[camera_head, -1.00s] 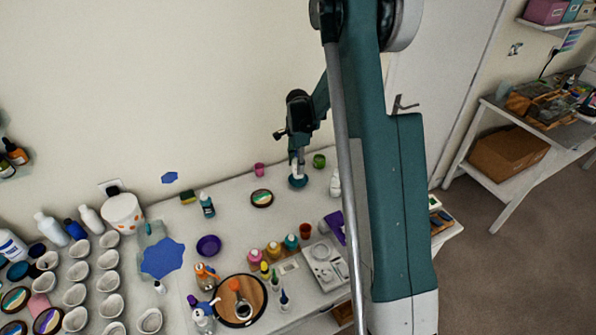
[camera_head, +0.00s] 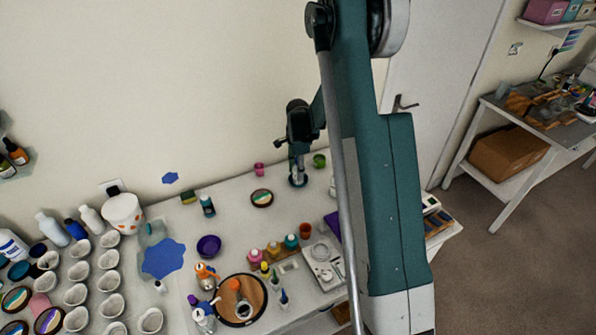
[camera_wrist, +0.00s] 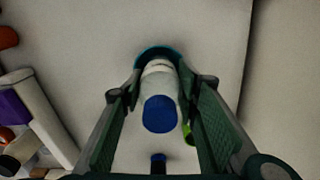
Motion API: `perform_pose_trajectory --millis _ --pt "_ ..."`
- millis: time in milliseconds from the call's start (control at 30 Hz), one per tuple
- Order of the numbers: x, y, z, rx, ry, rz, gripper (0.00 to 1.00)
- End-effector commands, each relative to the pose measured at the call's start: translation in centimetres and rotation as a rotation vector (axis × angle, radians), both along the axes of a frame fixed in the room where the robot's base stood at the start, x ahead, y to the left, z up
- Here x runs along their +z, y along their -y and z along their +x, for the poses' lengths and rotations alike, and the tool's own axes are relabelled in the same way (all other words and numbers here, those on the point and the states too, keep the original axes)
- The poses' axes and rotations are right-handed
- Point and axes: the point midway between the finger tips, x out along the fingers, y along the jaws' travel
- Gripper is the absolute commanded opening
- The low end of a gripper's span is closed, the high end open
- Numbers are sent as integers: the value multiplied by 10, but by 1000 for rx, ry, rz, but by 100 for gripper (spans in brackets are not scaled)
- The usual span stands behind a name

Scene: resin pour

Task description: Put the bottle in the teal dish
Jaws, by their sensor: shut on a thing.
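The bottle (camera_wrist: 158,82), white with a blue cap, stands between the fingers of my gripper (camera_wrist: 162,92) in the wrist view. The gripper is shut on it. The cap faces the camera, and the bottle's far end lies within the outline of the teal dish (camera_wrist: 157,51). I cannot tell whether its base touches the dish. In the head view, my gripper (camera_head: 298,168) is directly above the teal dish (camera_head: 298,183) near the back of the table. A pale part, likely the bottle, shows there; the fingers are too small to make out.
A green cup (camera_head: 319,161), a pink cup (camera_head: 259,169) and a round coaster (camera_head: 262,198) stand near the dish. A purple bowl (camera_head: 208,246) and a pale tray (camera_head: 323,262) are farther forward. Bare tabletop surrounds the dish.

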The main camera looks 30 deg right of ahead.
Motion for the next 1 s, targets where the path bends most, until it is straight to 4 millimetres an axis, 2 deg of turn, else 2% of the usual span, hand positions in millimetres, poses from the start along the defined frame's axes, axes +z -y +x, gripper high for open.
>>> perform_pose_trajectory --millis 133,167,267,767,1000 --pt "-4 0 0 0 0 0 17" --pt "-4 0 0 0 0 0 33" --pt "-3 0 0 0 0 0 46" --pt "0 0 0 0 0 0 47" --pt "15 0 0 0 0 0 47"
